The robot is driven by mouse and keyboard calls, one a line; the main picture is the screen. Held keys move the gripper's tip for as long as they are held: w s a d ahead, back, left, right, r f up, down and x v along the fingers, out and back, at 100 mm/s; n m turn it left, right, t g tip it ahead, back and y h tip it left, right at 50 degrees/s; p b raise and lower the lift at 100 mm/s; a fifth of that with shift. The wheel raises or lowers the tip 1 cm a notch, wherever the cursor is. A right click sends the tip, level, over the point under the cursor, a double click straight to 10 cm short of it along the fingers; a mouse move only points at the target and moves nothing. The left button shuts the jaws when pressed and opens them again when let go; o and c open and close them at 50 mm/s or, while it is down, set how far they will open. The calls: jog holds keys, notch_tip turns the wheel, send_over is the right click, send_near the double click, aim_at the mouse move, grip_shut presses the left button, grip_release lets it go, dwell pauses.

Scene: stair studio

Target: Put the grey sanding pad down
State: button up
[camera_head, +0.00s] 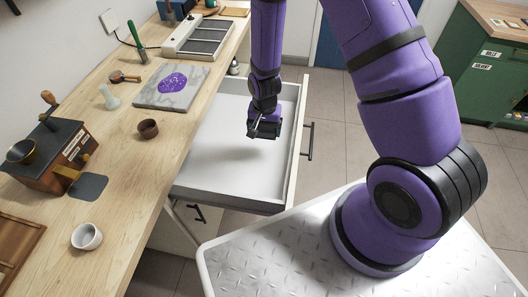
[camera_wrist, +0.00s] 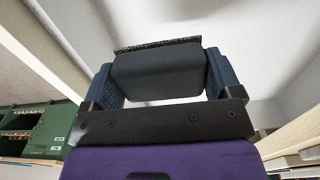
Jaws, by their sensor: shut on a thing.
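The grey sanding pad (camera_wrist: 158,74), a dark block with a rough black layer along one edge, sits between the two blue fingers of my gripper (camera_wrist: 160,68) in the wrist view. The gripper is shut on it. In the head view my gripper (camera_head: 263,130) hangs inside the outline of an open white drawer (camera_head: 220,152), toward its right side. The pad is too small to make out clearly there. I cannot tell how far it is above the drawer floor.
The drawer looks empty. A wooden worktop (camera_head: 130,205) runs along the left with a marble slab (camera_head: 171,86), a brown cup (camera_head: 148,129), a white cup (camera_head: 86,236) and a dark-topped wooden box (camera_head: 50,153). The drawer's raised front (camera_head: 298,135) stands right of my gripper.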

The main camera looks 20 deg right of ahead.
aim_at(264, 154)
jog(key=shift+s+a+f, duration=0.1)
jog(key=shift+s+f, duration=0.1)
jog(key=shift+f, duration=4.85)
jog(key=shift+f, duration=0.15)
jog(key=o, duration=0.8)
